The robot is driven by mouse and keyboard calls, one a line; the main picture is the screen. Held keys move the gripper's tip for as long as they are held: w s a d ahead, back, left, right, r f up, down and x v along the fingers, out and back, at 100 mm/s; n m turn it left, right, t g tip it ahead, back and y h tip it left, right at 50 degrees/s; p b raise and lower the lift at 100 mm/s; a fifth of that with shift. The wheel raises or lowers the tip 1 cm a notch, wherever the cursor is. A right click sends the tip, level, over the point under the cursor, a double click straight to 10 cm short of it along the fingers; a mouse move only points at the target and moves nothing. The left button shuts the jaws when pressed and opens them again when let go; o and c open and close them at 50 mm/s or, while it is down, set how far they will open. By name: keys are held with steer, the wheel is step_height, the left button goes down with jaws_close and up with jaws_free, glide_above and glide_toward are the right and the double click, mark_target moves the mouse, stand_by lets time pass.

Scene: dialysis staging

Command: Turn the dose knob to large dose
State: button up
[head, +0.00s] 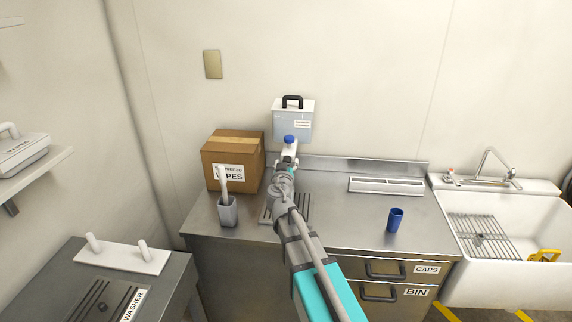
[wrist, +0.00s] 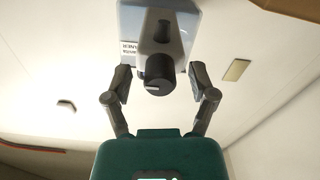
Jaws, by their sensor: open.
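The dispenser (head: 293,121) is a pale grey-blue box with a black handle on top, mounted on the back wall. It also shows at the top of the wrist view (wrist: 181,22). The dose knob (wrist: 158,74) is dark and round, with a short white mark on its face. My gripper (wrist: 160,80) is open, with one finger on each side of the knob. Gaps show between the fingers and the knob, and I cannot tell how deep the fingers reach.
A cardboard box (head: 221,150) stands left of my arm on the steel counter (head: 345,225). A grey cup (head: 228,212) with a brush-like handle stands before it. A blue cup (head: 395,220) is to the right, near the white sink (head: 500,285).

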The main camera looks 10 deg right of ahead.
steer(key=shift+s, duration=0.15)
steer(key=v, duration=1.1)
steer(key=shift+s+a, duration=0.2)
steer(key=shift+s, duration=0.1)
steer(key=shift+d, duration=0.1)
steer(key=s+d+f+m+g+h+p, duration=0.1)
steer(key=s+d+f+m+g+p, duration=0.15)
steer(key=s+d+f+g, duration=0.65)
steer(key=s+a+f+n+g+y+p, duration=0.1)
steer(key=s+a+f+n+g+y, duration=0.3)
steer(key=s+g, duration=0.4)
steer(key=a+f+y, duration=0.1)
steer(key=y, duration=0.1)
steer(key=shift+s+a+f+y, duration=0.2)
steer(key=shift+a+f+y, duration=0.1)
